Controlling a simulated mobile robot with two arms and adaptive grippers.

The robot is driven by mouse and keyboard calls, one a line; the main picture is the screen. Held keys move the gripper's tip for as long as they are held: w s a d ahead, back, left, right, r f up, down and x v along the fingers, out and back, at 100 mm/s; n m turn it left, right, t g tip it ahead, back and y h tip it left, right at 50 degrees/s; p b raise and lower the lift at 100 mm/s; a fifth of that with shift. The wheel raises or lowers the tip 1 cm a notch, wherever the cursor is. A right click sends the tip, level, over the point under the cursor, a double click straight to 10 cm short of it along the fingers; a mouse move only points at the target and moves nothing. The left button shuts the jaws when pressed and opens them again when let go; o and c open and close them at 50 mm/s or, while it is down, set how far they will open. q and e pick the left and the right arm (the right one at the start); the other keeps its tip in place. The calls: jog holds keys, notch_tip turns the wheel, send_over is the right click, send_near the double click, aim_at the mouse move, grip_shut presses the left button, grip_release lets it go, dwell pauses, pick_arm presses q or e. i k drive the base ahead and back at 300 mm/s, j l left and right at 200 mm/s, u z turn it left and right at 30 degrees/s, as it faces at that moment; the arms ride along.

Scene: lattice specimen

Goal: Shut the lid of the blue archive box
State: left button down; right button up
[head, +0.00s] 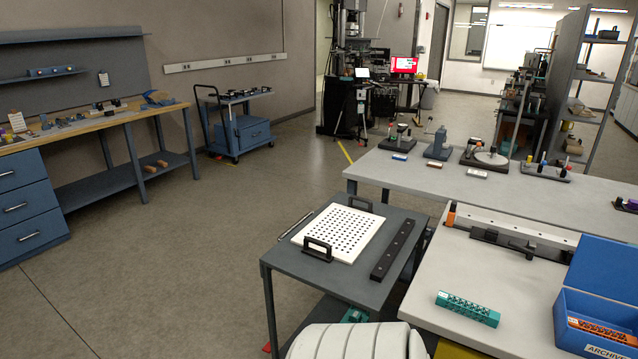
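The blue archive box (568,338) stands on the light worktop at the bottom right and is cut off by the picture's right and lower edges. Its lid (603,268) is open and stands up, tilted back, at the box's far side. An orange lattice specimen (600,329) lies inside the box. A white label with the letters "ARCHIV" shows on the box's front. Neither of my grippers is in view.
A teal lattice specimen (468,308) lies left of the box on the worktop (520,325). A dark rail fixture (505,241) stands behind it. Left of the worktop, a grey cart (290,262) carries a white perforated plate (345,229) and a black bar (393,250).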

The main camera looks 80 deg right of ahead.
aim_at(601, 266)
jog(key=i+z, duration=0.15)
jog(key=z, duration=3.6)
